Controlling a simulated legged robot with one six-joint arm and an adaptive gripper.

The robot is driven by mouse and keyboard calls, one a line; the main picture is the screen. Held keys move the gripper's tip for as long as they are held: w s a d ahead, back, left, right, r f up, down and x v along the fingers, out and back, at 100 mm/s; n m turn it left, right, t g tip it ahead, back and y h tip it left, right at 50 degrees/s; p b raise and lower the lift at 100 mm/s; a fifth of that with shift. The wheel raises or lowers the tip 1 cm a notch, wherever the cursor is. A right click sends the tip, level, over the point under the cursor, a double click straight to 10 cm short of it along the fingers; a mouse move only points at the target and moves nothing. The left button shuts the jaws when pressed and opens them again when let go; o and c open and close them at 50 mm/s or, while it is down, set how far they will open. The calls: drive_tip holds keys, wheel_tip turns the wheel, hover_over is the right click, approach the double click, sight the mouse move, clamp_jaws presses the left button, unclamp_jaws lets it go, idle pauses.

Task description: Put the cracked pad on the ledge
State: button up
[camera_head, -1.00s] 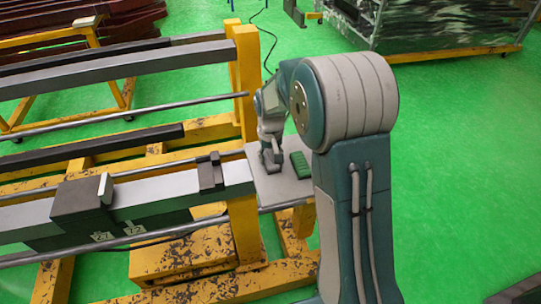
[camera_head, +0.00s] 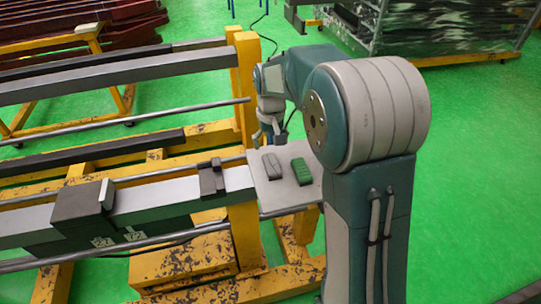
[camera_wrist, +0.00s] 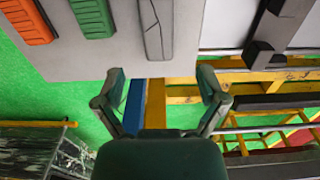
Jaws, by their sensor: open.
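The grey cracked pad (camera_head: 271,167) lies on a flat grey plate (camera_head: 277,200), the ledge-like surface at the end of the yellow frame.
A green ribbed pad (camera_head: 301,171) lies right of the cracked pad. An orange ribbed pad (camera_wrist: 26,20) shows in the wrist view. A dark clamp block (camera_head: 211,180) on the rail stands left of the plate. Green floor (camera_head: 475,190) is open at right.

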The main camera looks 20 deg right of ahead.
drive_tip(key=s+r+t, duration=0.3)
drive_tip(key=s+r, duration=0.9)
drive_tip(key=s+t, duration=0.2)
drive_tip(key=s, duration=1.2)
drive_tip(key=shift+s+f+t, duration=0.3)
drive_tip(key=shift+s+f, duration=0.05)
drive_tip(key=shift+f, duration=0.05)
